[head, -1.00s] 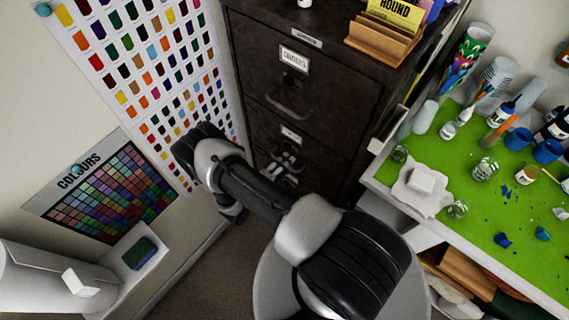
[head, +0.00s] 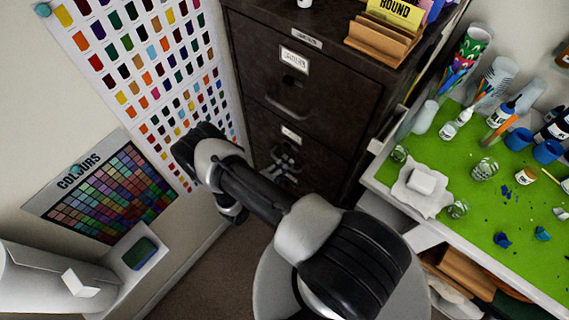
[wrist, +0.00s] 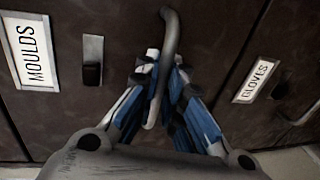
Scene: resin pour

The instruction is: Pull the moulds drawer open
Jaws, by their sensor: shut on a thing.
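The moulds drawer (wrist: 115,125) is a dark front with a white "MOULDS" label (wrist: 30,53) at the left of the wrist view. Its grey bar handle (wrist: 170,38) stands between the blue-padded fingers of my gripper (wrist: 160,95), which is shut on it. In the head view my gripper (head: 286,163) is at the lower visible drawer of the dark cabinet, just under its small label (head: 291,134). My arm partly hides that drawer front. No clear gap shows around the drawer.
The drawer above has its own handle (head: 290,106). A "GLOVES" drawer label (wrist: 256,81) shows at the right of the wrist view. A green-topped worktable (head: 470,215) with jars and paints stands right of the cabinet. Brown floor (head: 215,275) lies left of my arm.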

